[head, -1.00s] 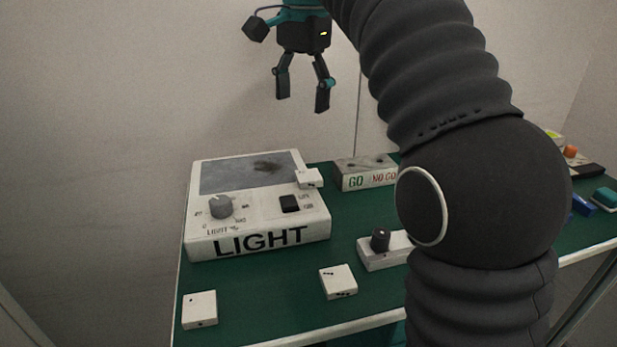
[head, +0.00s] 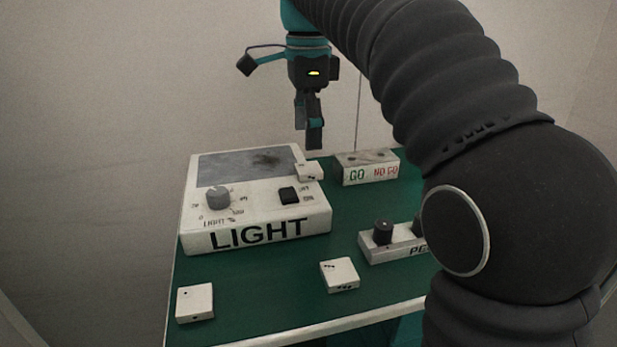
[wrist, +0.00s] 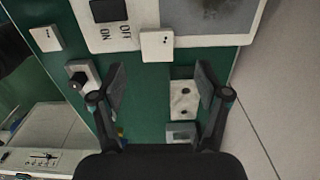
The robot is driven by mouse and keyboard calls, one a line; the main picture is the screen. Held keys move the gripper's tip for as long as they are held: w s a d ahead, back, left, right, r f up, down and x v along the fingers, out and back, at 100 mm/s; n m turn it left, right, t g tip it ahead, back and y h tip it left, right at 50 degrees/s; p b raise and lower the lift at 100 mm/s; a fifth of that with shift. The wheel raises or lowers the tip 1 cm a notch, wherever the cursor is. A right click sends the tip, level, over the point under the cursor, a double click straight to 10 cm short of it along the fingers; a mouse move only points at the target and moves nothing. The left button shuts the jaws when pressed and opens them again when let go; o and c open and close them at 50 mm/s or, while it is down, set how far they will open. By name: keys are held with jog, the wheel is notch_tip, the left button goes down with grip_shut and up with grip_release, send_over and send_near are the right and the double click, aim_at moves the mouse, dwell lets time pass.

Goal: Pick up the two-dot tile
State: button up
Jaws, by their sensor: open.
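The two-dot tile (head: 309,171) is a small white square at the right back edge of the LIGHT box (head: 262,235). My gripper (head: 309,138) is open and empty, pointing down above the tile's area. In the wrist view the tile is beyond the gap between the fingertips (wrist: 160,83), not between them.
A three-dot tile (head: 340,275) and a one-dot tile (head: 195,302) lie on the green table (head: 265,290) near its front edge. A GO/NO GO block (head: 367,168) stands right of the two-dot tile. A block with dark knobs (head: 392,246) is partly hidden by my arm.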

aim_at(306, 168)
jog(key=shift+s+a+f+b, duration=0.15)
jog(key=shift+f+b, duration=0.25)
jog(key=shift+f, duration=1.15)
jog(key=shift+s+f+b, duration=0.1)
jog(key=shift+f+b, duration=0.3)
jog(key=shift+f, duration=1.1)
jog(key=c, duration=1.3)
